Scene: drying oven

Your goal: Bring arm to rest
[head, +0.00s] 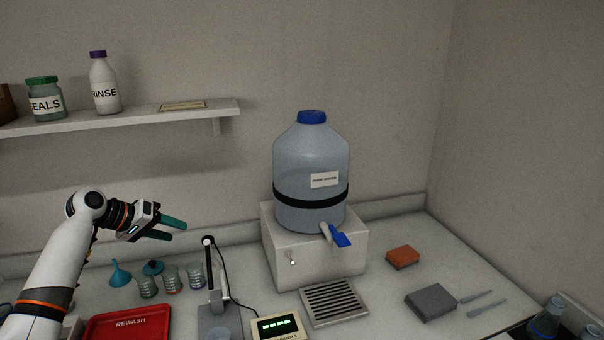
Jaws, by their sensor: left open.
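My left arm comes in from the left, and its gripper (178,229) is raised above the back of the bench. Its two teal fingers are apart with nothing between them, pointing right. My right gripper does not show.
A large water carboy (311,180) with a blue tap stands on a white block (312,262) right of the gripper. A shelf (150,116) hangs above.

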